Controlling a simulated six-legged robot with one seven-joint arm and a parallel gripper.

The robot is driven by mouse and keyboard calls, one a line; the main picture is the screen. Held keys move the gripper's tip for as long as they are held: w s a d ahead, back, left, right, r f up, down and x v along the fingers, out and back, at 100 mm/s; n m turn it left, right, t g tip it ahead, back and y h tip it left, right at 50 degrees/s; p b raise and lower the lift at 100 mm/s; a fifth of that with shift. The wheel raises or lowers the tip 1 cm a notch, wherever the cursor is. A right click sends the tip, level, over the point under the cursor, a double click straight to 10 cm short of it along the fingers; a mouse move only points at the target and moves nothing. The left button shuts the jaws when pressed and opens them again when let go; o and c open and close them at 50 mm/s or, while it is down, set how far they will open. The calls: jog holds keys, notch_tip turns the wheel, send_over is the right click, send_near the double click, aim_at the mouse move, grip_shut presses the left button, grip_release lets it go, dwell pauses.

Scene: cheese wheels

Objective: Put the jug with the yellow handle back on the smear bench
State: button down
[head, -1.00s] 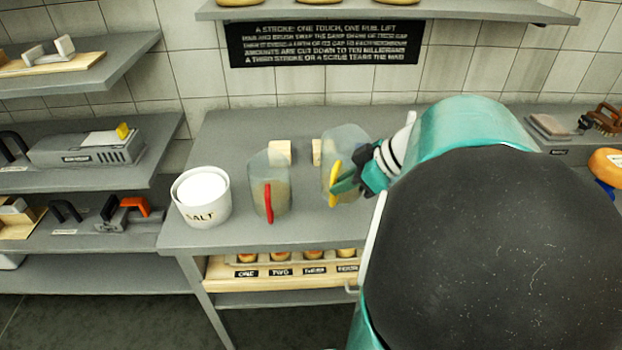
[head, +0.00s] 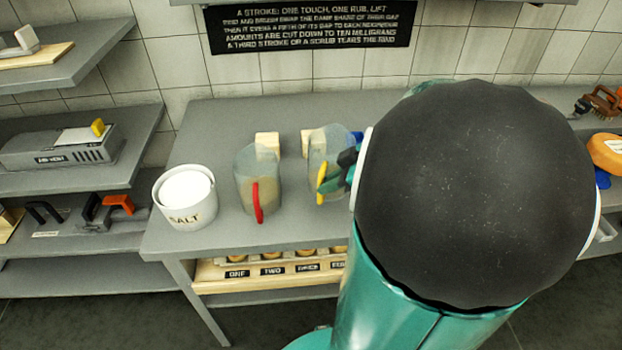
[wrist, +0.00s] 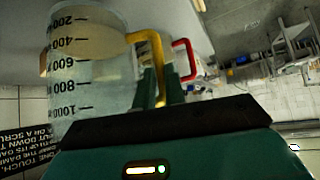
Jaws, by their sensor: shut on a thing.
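The jug with the yellow handle (head: 320,150) is a clear jug at the middle of the grey bench (head: 215,125) in the head view. It looks upright, on or just above the bench; I cannot tell which. My gripper (head: 345,175) is shut on its yellow handle, with most of the arm covering the jug's right side. In the wrist view the jug (wrist: 90,75) fills the upper left with its graduation marks, and my gripper's fingers (wrist: 160,85) close around the yellow handle. It holds a cloudy, pale yellowish content.
A jug with a red handle (head: 257,175) stands just left of it. A white salt pot (head: 187,200) is at the bench's left end. Pale blocks (head: 267,142) sit behind the jugs. A low shelf (head: 225,285) with labelled cups is below. Bare bench lies at back left.

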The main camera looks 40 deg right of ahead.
aim_at(323, 199)
jog(key=shift+f, duration=2.15)
jog(key=c, duration=1.5)
grip_release()
jog(key=shift+f, duration=0.1)
